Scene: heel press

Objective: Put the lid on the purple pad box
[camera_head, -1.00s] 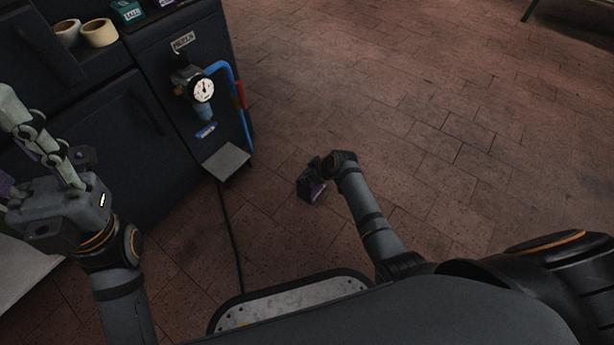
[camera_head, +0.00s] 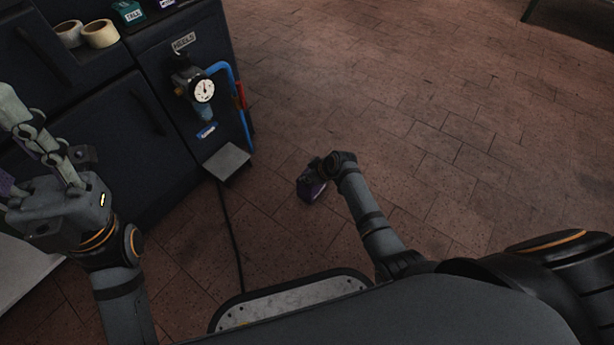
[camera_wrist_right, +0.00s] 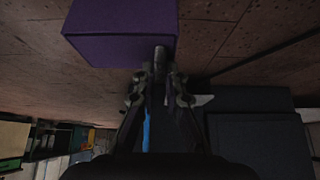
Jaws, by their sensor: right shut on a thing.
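A purple box-shaped thing (camera_head: 311,190) hangs at my right gripper (camera_head: 318,170), over the brick floor. In the right wrist view the same purple thing (camera_wrist_right: 120,35) shows large at the top, and my right gripper (camera_wrist_right: 160,75) is shut on its edge. I cannot tell whether it is the lid or the pad box. My left gripper (camera_head: 38,145) is at the left, in front of the dark cabinet; its fingers overlap in view, so its opening is unclear. A small purple patch (camera_head: 6,186) shows at the left edge, mostly hidden behind the left gripper.
A dark cabinet (camera_head: 150,120) at upper left carries a press with a gauge (camera_head: 203,91) and a grey plate (camera_head: 227,162). Tape rolls (camera_head: 100,33) and a teal box (camera_head: 129,12) stand on it. A pale surface (camera_head: 22,270) lies at lower left. Floor to the right is clear.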

